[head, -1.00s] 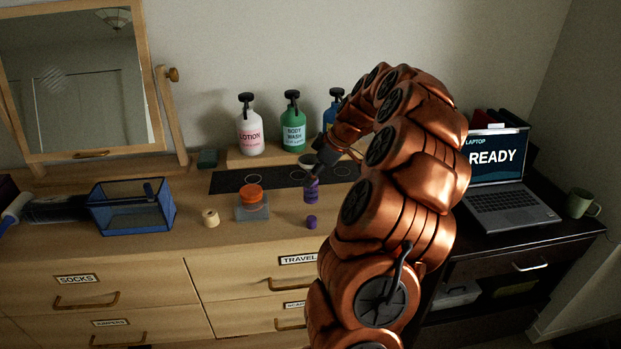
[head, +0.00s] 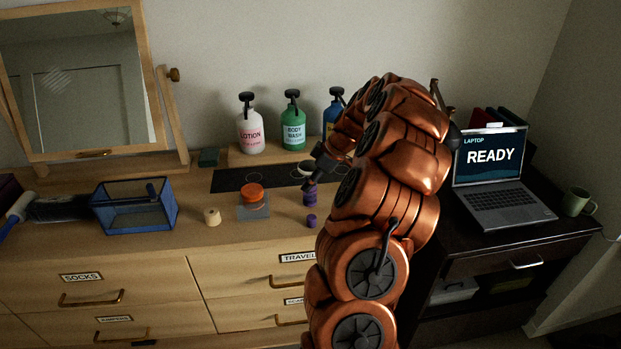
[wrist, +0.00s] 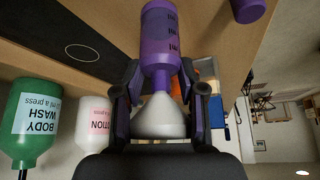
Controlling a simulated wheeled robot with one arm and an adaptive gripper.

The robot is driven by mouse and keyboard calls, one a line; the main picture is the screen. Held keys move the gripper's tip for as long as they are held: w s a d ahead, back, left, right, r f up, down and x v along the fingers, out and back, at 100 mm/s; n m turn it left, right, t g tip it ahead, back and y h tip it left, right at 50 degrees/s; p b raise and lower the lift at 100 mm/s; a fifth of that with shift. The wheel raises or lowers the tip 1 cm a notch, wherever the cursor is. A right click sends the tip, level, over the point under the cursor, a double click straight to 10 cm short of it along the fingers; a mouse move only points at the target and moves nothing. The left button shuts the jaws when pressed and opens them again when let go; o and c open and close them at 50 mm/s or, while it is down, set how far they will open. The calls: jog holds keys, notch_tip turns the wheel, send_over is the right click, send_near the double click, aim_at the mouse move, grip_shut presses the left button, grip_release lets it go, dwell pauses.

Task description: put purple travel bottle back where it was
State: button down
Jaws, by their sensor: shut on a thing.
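The purple travel bottle (head: 310,200) stands upright on the dresser top, at the front edge of the dark mat. It also shows in the wrist view (wrist: 160,38), with dark marks on its side. A white funnel-like cone (wrist: 158,118) lies in line with the bottle's mouth, between my fingers. My gripper (head: 312,183) is at the top of the bottle. In the wrist view its fingertips (wrist: 160,78) close on the bottle's upper end from both sides. The purple cap (head: 311,221) lies apart, just in front of the bottle. My fingers partly hide the bottle's neck.
The dark mat (head: 228,180) has circle outlines. Lotion (head: 250,134), green body wash (head: 293,133) and a blue bottle (head: 331,118) stand behind on a wooden riser. An orange-topped container (head: 252,211), a beige roll (head: 212,217) and a blue mesh bin (head: 140,218) are left.

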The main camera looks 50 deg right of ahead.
jog(key=shift+f, duration=0.1)
jog(key=c, duration=0.6)
grip_release()
jog(key=b+v, duration=0.3)
jog(key=v, duration=0.9)
